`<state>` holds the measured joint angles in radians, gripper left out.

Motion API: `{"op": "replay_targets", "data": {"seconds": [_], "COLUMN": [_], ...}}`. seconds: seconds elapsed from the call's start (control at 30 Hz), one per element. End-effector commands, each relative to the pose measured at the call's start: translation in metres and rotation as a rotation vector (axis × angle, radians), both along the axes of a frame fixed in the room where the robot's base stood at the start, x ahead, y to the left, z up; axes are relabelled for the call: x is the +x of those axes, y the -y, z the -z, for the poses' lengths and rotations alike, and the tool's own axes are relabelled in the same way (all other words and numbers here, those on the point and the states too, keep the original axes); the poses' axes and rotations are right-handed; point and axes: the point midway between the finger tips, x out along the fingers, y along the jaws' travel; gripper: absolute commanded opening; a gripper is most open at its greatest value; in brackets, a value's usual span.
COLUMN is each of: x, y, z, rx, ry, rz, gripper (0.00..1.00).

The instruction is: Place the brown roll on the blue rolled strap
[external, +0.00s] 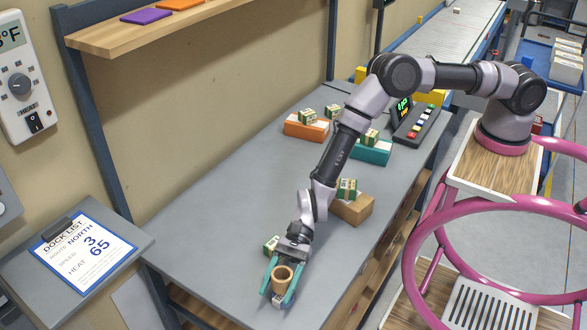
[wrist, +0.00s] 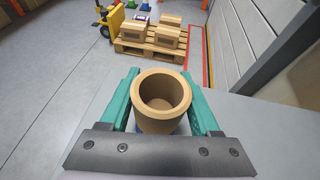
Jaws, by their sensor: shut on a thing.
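The brown roll (external: 283,276) is an upright hollow tube near the front end of the grey table. My gripper (external: 278,295) is shut on it, with one teal finger on each side. In the wrist view the brown roll (wrist: 162,93) stands between the teal fingers of my gripper (wrist: 161,76), its open end facing the camera. A sliver of blue (wrist: 178,131) shows under the roll and looks like the blue rolled strap, which is mostly hidden. I cannot tell whether the roll touches it.
A small green-and-cream bundle (external: 270,245) lies just behind my gripper. A brown box (external: 352,208), a teal box (external: 371,151) and an orange box (external: 306,128) carry similar bundles farther back. The grey table (external: 215,220) is clear to the left.

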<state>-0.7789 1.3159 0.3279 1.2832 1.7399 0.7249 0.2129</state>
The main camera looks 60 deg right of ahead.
Motion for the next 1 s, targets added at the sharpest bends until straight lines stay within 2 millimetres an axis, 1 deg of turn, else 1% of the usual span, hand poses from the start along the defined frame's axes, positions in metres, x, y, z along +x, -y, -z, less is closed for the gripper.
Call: {"op": "replay_targets", "data": {"seconds": [0.03,0.2,0.57,0.6,0.67,0.7,1.0], "x": [-0.001,-0.001,-0.001,0.000,0.000,0.000,0.000], "y": [0.001,0.000,0.000,0.000,0.000,0.000,0.000], "z": [0.007,0.031,0.036,0.036,0.036,0.036,0.034], "rx": [-0.002,-0.001,-0.001,-0.001,0.000,-0.001,0.000], "ry": [-0.002,-0.002,-0.001,-0.001,0.000,-0.001,0.000], "rz": [0.000,0.000,-0.001,-0.001,-0.001,-0.001,-0.001], "gripper": [0.08,0.08,0.08,0.67,0.90,0.93,0.93]}}
